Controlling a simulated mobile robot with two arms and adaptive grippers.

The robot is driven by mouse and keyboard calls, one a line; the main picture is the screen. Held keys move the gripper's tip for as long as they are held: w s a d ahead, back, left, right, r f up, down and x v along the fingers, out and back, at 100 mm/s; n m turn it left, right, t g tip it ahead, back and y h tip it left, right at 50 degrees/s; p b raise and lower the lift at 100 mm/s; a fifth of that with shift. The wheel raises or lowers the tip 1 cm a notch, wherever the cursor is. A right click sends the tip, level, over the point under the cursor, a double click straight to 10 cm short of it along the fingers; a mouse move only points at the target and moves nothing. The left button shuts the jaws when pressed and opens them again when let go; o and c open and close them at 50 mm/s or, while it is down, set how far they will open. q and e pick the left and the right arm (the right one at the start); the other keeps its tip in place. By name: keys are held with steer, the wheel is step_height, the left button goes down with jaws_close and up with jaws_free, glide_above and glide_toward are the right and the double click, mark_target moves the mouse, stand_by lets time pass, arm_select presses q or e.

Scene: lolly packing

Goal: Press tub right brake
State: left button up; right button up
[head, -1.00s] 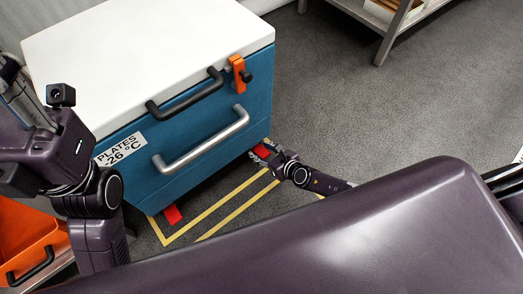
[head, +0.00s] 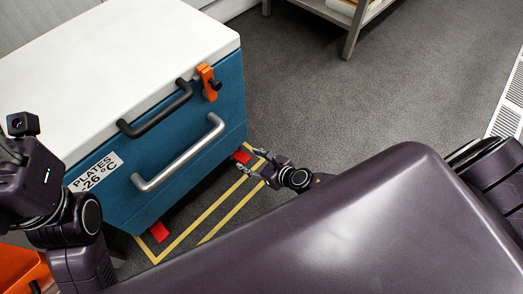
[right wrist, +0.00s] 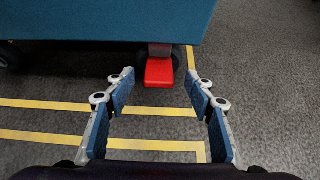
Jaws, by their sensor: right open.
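The tub (head: 205,130) is a blue chest with a white lid, a black handle, a silver bar and a label reading "PLATES -26 °C". Its right brake (head: 241,156) is a red pedal at the lower right corner; in the right wrist view the red pedal (right wrist: 159,72) sticks out beneath the blue wall, ahead of the fingers. A second red pedal (head: 159,231) is at the lower left corner. My right gripper (head: 258,163) is open and empty near the floor, just short of the right brake and apart from it. My left gripper is out of view; only the arm shows.
Yellow tape (head: 205,212) marks the floor around the tub's front. An orange bin (head: 22,268) stands at the lower left. A grey shelf (head: 345,18) is at the back, and a white vent (head: 510,105) at the right. The floor between is clear.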

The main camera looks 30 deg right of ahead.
steer(key=v, duration=0.6)
steer(key=shift+s+r, duration=0.1)
stand_by(0.4)
